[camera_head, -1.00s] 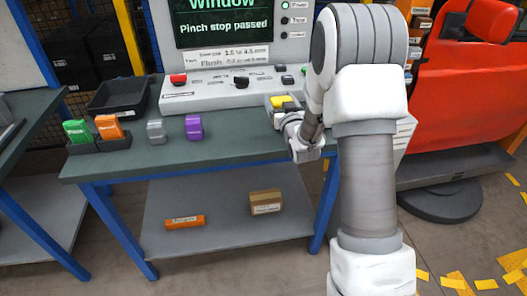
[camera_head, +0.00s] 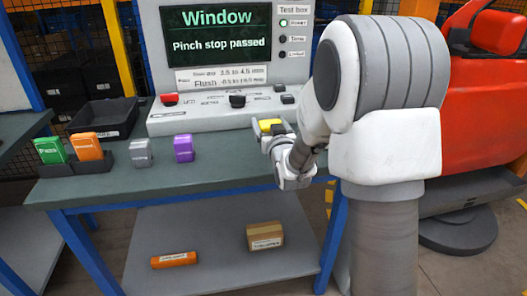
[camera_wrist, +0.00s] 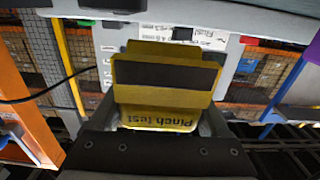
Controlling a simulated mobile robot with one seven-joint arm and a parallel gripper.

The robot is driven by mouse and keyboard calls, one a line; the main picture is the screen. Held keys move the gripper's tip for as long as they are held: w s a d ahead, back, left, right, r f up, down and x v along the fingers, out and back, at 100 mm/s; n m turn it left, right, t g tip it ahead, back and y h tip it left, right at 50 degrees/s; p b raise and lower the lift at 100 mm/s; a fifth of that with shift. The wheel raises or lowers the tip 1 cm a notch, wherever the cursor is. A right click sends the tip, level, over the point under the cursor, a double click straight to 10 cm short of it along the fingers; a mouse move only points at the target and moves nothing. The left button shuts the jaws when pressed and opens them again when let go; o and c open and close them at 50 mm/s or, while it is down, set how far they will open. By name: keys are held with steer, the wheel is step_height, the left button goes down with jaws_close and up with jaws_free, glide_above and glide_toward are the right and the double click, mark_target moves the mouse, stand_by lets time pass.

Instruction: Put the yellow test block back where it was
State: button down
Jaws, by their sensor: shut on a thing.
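The yellow test block (camera_head: 268,125) is in my gripper (camera_head: 274,138), near the front right end of the test console. In the wrist view the block (camera_wrist: 160,75) fills the middle, with a dark band and upside-down "Pinch test" lettering. The fingers of my gripper (camera_wrist: 160,112) are shut on its two sides. A dark holder (camera_head: 88,164) at the left of the bench carries a green block (camera_head: 50,151) and an orange block (camera_head: 87,147). Part of my gripper is hidden by my wrist in the head view.
The test console (camera_head: 215,118) stands at the back of the bench (camera_head: 230,173); its screen reads "Pinch stop passed". A grey block (camera_head: 140,153) and a purple block (camera_head: 183,148) stand on the bench. A black tray (camera_head: 105,117) lies behind the holder. Bench space right of the purple block is clear.

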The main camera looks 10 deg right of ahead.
steer(key=shift+s+a+f, duration=0.85)
steer(key=shift+s+a, duration=0.1)
steer(key=shift+s, duration=0.05)
steer(key=shift+f+b, duration=0.85)
steer(key=shift+f, duration=1.05)
steer(key=shift+f, duration=0.15)
jaws_free()
steer(key=shift+s, duration=0.1)
